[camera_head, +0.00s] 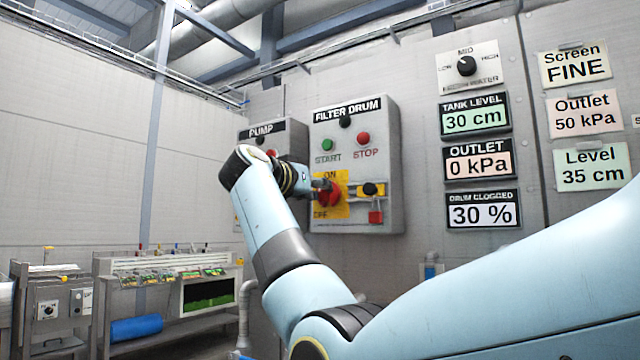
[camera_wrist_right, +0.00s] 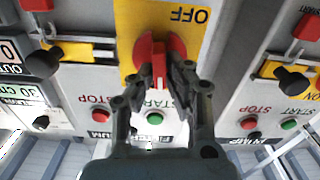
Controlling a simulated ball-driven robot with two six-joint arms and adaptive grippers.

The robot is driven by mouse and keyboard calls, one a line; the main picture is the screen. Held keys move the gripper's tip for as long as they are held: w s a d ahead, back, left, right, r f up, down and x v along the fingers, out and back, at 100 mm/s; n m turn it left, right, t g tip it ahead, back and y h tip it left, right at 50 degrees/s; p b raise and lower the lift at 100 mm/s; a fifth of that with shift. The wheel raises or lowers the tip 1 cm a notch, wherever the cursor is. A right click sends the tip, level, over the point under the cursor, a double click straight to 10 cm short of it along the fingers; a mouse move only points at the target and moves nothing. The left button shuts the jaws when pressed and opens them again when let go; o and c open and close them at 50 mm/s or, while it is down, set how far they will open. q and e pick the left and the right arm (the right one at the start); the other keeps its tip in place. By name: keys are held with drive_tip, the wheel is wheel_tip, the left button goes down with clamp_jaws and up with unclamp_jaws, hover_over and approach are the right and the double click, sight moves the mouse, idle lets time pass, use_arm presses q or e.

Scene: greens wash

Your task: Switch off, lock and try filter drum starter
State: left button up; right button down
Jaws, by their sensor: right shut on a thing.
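The filter drum starter (camera_head: 393,165) is a grey wall box with a green START button (camera_head: 327,145) and a red STOP button (camera_head: 363,139). Its red rotary switch (camera_head: 333,196) sits on a yellow ON/OFF plate (camera_head: 322,211). My right gripper (camera_head: 322,187) is at the switch; in the upside-down wrist view its fingers (camera_wrist_right: 161,78) are shut on the handle of the red switch (camera_wrist_right: 145,50). The handle's ridge looks upright there; which end points to a label I cannot tell. A red padlock (camera_head: 376,216) hangs below the black knob (camera_head: 370,189) right of the switch. My left gripper is out of view.
The PUMP box (camera_head: 290,130) stands close on the left, partly behind my right arm. A bench (camera_head: 165,264) stands at the lower left.

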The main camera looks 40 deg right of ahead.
drive_tip(key=shift+w+a+f+n+p, duration=0.1)
drive_tip(key=shift+w+f+n+p, duration=0.05)
drive_tip(key=shift+n+p, duration=2.45)
drive_tip(key=shift+w+a+f+n+p, duration=0.1)
drive_tip(key=shift+f+n+p, duration=0.1)
drive_tip(key=shift+n+p, duration=2.45)
drive_tip(key=shift+w+f+n+p, duration=0.15)
drive_tip(key=shift+n+p, duration=2)
drive_tip(key=shift+n, duration=0.9)
drive_tip(key=c, duration=1.4)
unclamp_jaws()
drive_tip(key=shift+o, duration=0.2)
drive_tip(key=v, duration=0.7)
drive_tip(key=shift+a, duration=0.3)
